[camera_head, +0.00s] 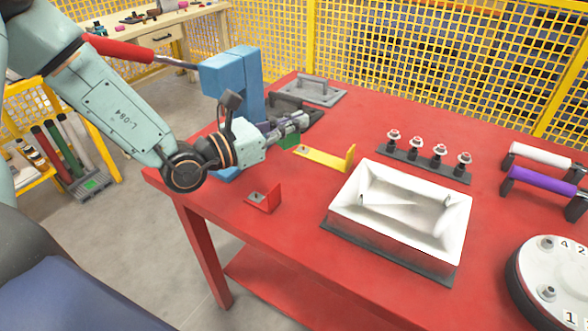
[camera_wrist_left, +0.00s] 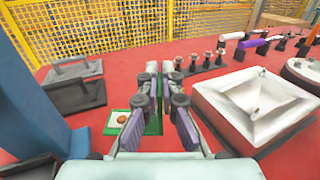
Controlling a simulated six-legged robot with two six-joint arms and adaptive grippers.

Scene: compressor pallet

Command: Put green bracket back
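The green bracket (camera_head: 288,140) sits low at the back left of the red table, mostly hidden by my left gripper (camera_head: 300,120) in the head view. In the left wrist view, the green bracket (camera_wrist_left: 115,122) shows a flat part with a round brown spot, beside and below the left finger. More green shows between the fingers. My left gripper (camera_wrist_left: 165,72) has a clear gap between its purple-padded fingers and looks open around part of the bracket. I cannot tell whether a finger touches it. My right gripper is not in view.
A yellow bracket (camera_head: 325,158) and a red bracket (camera_head: 265,198) lie nearby. A blue block stand (camera_head: 225,75) rises close behind my left wrist. A white tray (camera_head: 357,200), a row of pegs (camera_head: 415,165) and grey handled plates (camera_head: 315,90) are also on the table.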

